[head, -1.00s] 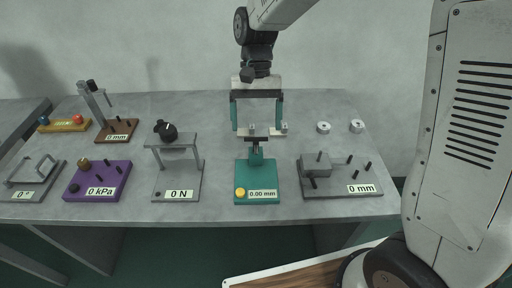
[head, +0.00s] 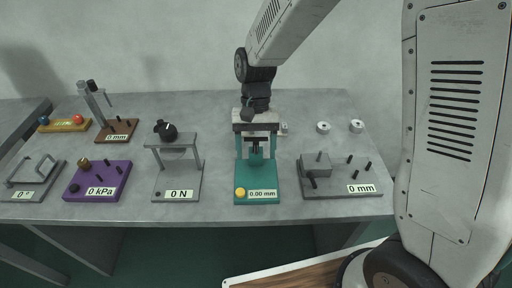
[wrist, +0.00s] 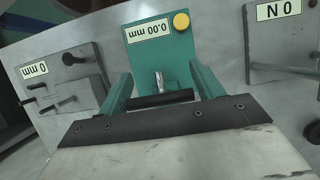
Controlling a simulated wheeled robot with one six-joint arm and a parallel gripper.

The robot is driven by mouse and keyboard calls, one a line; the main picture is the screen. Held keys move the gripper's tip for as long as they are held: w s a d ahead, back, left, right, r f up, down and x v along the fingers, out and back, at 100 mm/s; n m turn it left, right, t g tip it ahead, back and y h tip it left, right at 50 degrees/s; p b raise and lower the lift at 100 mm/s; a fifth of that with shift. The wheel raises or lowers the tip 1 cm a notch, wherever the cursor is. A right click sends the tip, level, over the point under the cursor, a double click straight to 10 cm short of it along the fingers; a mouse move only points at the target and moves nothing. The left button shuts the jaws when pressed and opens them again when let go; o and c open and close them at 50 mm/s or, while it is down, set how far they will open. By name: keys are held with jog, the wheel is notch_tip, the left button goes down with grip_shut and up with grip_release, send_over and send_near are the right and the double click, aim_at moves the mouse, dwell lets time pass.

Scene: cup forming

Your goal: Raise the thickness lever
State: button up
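The thickness gauge (head: 258,191) is a teal stand with a yellow button and a 0.00 mm display. In the wrist view the gauge (wrist: 163,52) is at top centre. Its dark crossbar lever (wrist: 160,100) spans the space between my two teal fingers. My gripper (head: 256,152) is over the gauge's upright in the head view, one finger on each side. In the wrist view my gripper (wrist: 161,84) has its fingers close against the bar's ends and appears shut on it. Exact contact is hard to see. The bar is mostly hidden in the head view.
A grey 0 mm block fixture (head: 342,190) stands to the right, and a grey 0 N press stand (head: 175,192) to the left. A purple 0 kPa box (head: 99,181) is farther left. Two small discs, one of them the nearer disc (head: 323,127), lie at the back right.

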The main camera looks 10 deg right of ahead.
jog(key=c, duration=0.8)
jog(key=shift+w+d+r+g+y, duration=0.15)
jog(key=shift+w+g, duration=0.15)
jog(key=shift+g, duration=0.3)
jog(key=shift+w+r+g+y, duration=0.15)
jog(key=shift+w+g, duration=0.15)
jog(key=shift+g, duration=0.3)
jog(key=shift+w+d+r+g+y, duration=0.15)
jog(key=shift+w+g, duration=0.15)
jog(key=shift+g, duration=0.3)
jog(key=shift+a, duration=0.1)
jog(key=o, duration=1.4)
jog(key=shift+c, duration=0.2)
jog(key=v, duration=0.8)
